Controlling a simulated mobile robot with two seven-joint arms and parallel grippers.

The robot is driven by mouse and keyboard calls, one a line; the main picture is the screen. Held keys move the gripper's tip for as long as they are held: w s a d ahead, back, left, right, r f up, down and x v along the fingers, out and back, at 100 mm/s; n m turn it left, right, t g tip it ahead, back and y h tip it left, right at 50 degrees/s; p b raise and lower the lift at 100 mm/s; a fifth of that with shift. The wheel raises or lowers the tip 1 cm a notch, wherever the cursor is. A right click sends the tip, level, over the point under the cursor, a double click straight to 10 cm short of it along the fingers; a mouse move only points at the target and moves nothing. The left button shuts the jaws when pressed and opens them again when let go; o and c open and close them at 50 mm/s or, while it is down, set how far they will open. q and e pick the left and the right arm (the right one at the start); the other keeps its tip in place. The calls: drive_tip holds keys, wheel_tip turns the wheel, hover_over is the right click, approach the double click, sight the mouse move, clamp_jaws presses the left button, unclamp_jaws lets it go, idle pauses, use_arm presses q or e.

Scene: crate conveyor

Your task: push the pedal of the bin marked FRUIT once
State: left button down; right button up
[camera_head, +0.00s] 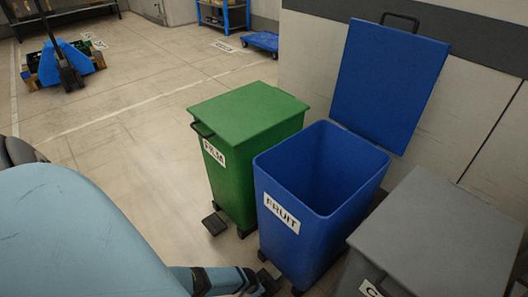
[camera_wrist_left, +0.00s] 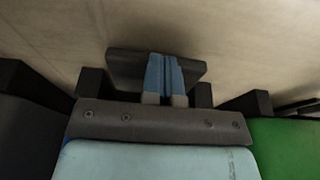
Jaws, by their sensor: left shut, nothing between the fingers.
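The blue FRUIT bin (camera_head: 318,205) stands between two other bins, with its white FRUIT label on the front. Its blue lid (camera_head: 388,85) is swung up and open, and the visible inside looks empty. My left gripper (camera_head: 262,282) is low at the foot of this bin, by its dark pedal (camera_head: 268,279). In the left wrist view, the shut, empty fingers (camera_wrist_left: 165,65) lie over a dark plate, which looks like the pedal (camera_wrist_left: 127,66). Whether they press on it cannot be seen directly. My right gripper is not in view.
The green FILM bin (camera_head: 247,110), lid shut, stands left of the blue bin, with its own pedal (camera_head: 214,224) on the floor. A grey bin (camera_head: 440,235), lid shut, stands close on the right. A wall is behind.

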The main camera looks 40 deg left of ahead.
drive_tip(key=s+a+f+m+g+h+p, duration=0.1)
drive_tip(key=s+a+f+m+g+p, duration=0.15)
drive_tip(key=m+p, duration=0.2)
use_arm(q)
drive_tip(key=p+v, duration=0.5)
drive_tip(key=v, duration=0.9)
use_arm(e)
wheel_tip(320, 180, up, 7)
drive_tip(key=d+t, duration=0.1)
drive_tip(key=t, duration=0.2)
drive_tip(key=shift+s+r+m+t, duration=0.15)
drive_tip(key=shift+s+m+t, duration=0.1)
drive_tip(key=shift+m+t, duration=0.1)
use_arm(q)
drive_tip(key=shift+f, duration=0.1)
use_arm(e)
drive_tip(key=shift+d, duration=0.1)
